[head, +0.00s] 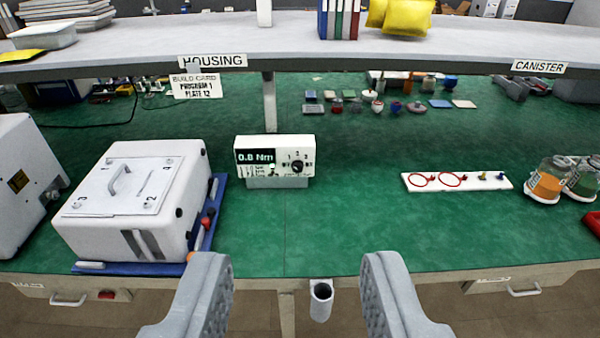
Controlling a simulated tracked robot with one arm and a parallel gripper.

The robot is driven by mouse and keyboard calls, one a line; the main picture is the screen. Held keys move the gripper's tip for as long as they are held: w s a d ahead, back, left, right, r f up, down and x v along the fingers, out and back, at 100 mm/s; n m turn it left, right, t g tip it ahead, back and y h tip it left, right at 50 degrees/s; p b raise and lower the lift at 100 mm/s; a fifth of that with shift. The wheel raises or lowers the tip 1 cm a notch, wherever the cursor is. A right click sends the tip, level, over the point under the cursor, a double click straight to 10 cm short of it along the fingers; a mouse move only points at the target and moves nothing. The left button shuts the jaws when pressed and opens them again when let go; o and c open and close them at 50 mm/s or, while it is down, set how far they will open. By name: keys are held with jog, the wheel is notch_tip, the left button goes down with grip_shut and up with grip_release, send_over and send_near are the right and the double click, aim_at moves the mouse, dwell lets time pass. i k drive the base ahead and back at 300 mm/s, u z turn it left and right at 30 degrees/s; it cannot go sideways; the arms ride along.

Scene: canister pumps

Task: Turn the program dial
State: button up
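The program dial (297,166) is a small dark knob on the right half of the front of a white controller box (257,172). Numbers, among them 1, 2 and 3, are printed around the dial; its exact pointing is too small to tell. A display (255,157) on the box's left reads 0.8 Nm. The box stands on the green bench behind my gripper's reach in the picture. My gripper (294,290) is open and empty at the front edge of the bench, its two grey fingers wide apart, clear of the box. A build card (195,86) on the shelf edge reads Program 1, Plate 12.
A white housing (135,200) on a blue tray stands at the left. A white strip (455,181) with red rings and small fittings lies at the right, beside jars (548,178). A shelf (400,45) spans overhead. The green bench (330,235) before the box is clear.

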aim_at(298, 166)
jog(key=z, duration=0.05)
jog(key=i, duration=1)
jog(key=u, duration=0.1)
